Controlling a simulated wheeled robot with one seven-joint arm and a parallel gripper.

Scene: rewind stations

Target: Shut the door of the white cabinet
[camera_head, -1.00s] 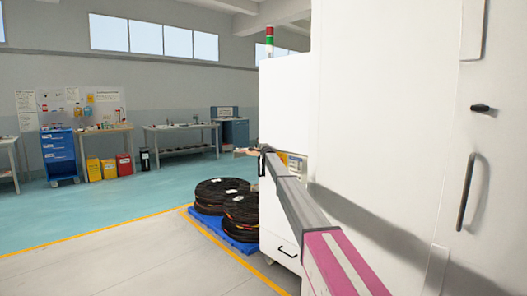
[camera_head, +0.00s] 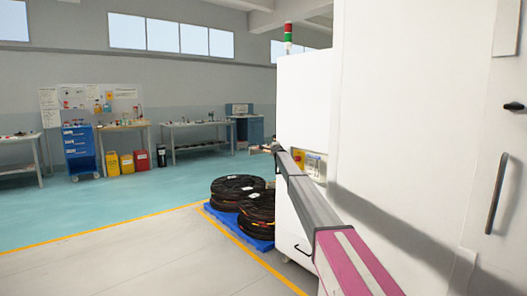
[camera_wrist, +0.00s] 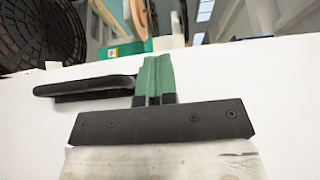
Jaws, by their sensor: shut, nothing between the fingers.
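A tall white cabinet panel (camera_head: 420,120) with a long black handle (camera_head: 496,193) fills the right of the head view. I cannot tell from this side how far its door stands open. My arm reaches forward along its left side. My gripper (camera_head: 263,149) is small at the arm's far end; in the wrist view my gripper (camera_wrist: 155,62) has its green fingers shut with nothing between them. It lies over a white panel (camera_wrist: 265,85), with a black handle (camera_wrist: 85,88) just left of the fingers. I cannot tell whether the fingers touch the panel.
A white machine (camera_head: 304,100) with a signal light stands beyond my arm. Black reels (camera_head: 238,190) sit on a blue pallet (camera_head: 258,241) left of it. Workbenches (camera_head: 197,124) and a blue drawer cart (camera_head: 79,150) line the far wall. The floor at left is clear.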

